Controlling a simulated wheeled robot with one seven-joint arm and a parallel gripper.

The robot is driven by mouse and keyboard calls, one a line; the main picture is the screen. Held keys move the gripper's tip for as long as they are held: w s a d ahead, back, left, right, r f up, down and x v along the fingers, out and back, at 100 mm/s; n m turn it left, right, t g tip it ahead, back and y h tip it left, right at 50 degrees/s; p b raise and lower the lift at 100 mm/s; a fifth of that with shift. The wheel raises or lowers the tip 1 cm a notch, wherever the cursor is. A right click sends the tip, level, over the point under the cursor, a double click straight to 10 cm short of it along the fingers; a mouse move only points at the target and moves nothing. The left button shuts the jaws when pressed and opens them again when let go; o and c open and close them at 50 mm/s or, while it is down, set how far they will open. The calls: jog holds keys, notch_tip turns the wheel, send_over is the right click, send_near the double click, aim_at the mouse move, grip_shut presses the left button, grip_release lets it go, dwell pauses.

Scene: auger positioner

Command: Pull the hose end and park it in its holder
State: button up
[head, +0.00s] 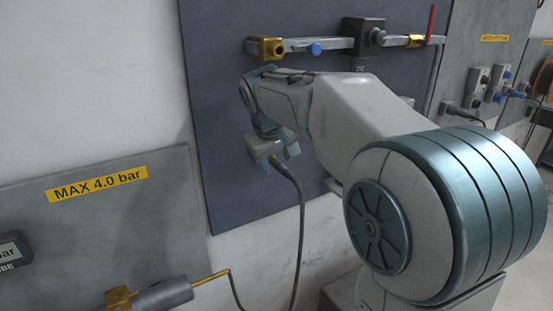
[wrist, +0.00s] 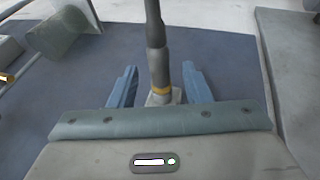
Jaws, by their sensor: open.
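The dark hose (head: 300,215) hangs in a curve from a small grey block at my gripper (head: 276,147), in front of the blue-grey panel. In the wrist view the hose (wrist: 156,38) runs between the two blue fingers of my gripper (wrist: 160,76). Its end has a yellow band and a pale grey fitting (wrist: 163,98) low between the fingers. The fingers are open, with a visible gap on each side of the hose. My wrist plate hides what lies below the fitting. I cannot tell which part is the holder.
A rail (head: 335,43) crosses the panel (head: 220,100) above my gripper, with brass fittings, a blue knob (head: 314,49), a dark block (head: 363,37) and a red lever (head: 431,22). A grey "MAX 4.0 bar" board (head: 100,225) stands at left, with a brass pipe below.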

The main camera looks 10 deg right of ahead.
jog(key=p+v, duration=0.1)
jog(key=v, duration=1.2)
jog(key=shift+s+r, duration=0.2)
jog(key=shift+r, duration=0.15)
jog(key=s+d+f+m+g+y+p, duration=0.1)
jog(key=s+d+f+m, duration=0.1)
jog(key=s+f, duration=0.8)
jog(key=s+d+f+m+y+p, duration=0.1)
jog(key=s+d+f+m, duration=0.1)
jog(key=s+f, duration=0.8)
notch_tip(320, 180, down, 3)
jog(key=shift+d+r+g, duration=0.1)
jog(key=shift+d+g, duration=0.1)
jog(key=shift+g, duration=0.2)
